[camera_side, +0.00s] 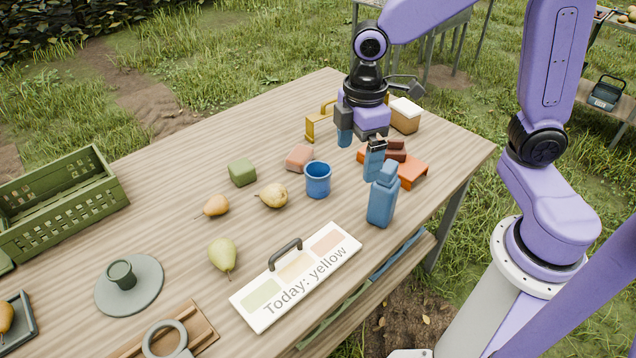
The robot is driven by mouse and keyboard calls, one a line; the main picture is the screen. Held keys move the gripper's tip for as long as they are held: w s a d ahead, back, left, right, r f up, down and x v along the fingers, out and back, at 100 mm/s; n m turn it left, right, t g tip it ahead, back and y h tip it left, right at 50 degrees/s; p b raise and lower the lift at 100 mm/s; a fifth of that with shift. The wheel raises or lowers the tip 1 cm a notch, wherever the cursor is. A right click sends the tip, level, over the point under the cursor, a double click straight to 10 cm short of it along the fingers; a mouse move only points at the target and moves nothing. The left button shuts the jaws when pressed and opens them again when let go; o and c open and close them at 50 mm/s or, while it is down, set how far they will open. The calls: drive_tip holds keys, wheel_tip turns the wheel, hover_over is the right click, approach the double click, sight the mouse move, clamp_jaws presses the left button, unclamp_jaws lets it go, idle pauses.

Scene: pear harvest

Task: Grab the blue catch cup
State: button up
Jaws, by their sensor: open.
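The blue catch cup (318,181) stands upright on the wooden table, its open mouth facing up. My gripper (360,155) is above the table to the right of the cup and a little farther back. The gripper is apart from the cup. The cup is in full view.
A blue bottle (382,196) stands right of the cup. A orange tray (412,173) with dark red blocks lies behind the fingers. A pink block (299,158), a green block (242,172) and pears (272,195) lie left. A sign board (297,278) lies in front.

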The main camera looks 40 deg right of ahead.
drive_tip(key=w+d+f, duration=0.2)
drive_tip(key=w+f, duration=0.2)
drive_tip(key=w, duration=0.7)
drive_tip(key=n, duration=0.1)
hover_over(318, 181)
drive_tip(key=w+d, duration=0.1)
drive_tip(key=w, duration=0.1)
wheel_tip(318, 181, down, 3)
drive_tip(key=f, duration=1.2)
drive_tip(key=shift+d+f, duration=0.15)
drive_tip(key=shift+d, duration=0.1)
drive_tip(key=shift+w+d+f, duration=0.1)
drive_tip(key=shift+d+f, duration=0.05)
drive_tip(key=shift+f, duration=1.15)
drive_tip(key=shift+w+d+f, duration=0.1)
drive_tip(key=shift+d+f, duration=0.05)
drive_tip(key=shift+f, duration=1.1)
drive_tip(key=c, duration=1.1)
